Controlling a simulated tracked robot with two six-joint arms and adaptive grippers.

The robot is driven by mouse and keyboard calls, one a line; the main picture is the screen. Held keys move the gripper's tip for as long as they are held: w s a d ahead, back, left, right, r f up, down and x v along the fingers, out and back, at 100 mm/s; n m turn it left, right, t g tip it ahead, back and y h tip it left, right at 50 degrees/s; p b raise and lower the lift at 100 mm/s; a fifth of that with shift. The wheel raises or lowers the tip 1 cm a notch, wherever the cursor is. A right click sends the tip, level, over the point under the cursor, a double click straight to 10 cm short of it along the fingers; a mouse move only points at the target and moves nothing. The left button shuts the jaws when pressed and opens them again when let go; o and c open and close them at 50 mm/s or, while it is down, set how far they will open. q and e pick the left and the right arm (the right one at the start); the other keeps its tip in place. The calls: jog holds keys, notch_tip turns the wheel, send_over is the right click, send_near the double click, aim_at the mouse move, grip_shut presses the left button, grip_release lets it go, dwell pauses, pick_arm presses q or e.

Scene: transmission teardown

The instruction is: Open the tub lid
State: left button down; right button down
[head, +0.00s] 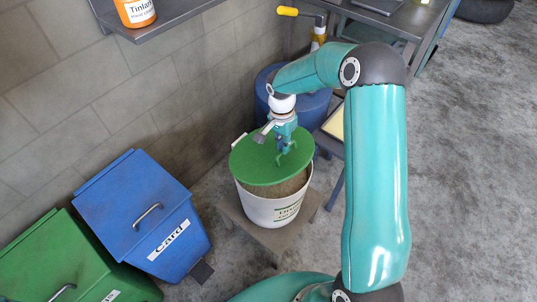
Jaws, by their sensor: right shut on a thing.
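The tub (277,209) is a white, round bucket with a printed label on its front. It stands on a low brown stand. Its round green lid (257,167) sits off-centre toward the back left and looks tilted, so brown contents (292,186) show at the front and right rim. My right gripper (284,158) points down onto the right part of the lid. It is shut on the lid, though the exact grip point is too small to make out. My left gripper is not in view.
A blue bin (143,205) marked "Card" and a green bin (70,262) stand at the left. A blue drum (305,103) is behind the tub, by the wall. A shelf with an orange container (135,12) is above. Open concrete floor lies at the right.

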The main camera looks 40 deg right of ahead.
jog(key=c, duration=1.7)
grip_release()
jog(key=shift+w+d+r, duration=0.15)
jog(key=shift+w+r, duration=0.05)
jog(key=shift+r, duration=0.05)
jog(key=shift+o, duration=2.5)
jog(key=shift+w, duration=0.1)
jog(key=shift+w+r, duration=0.1)
jog(key=shift+r, duration=0.2)
notch_tip(320, 180, up, 11)
jog(key=shift+w+a, duration=0.25)
jog(key=shift+w, duration=0.15)
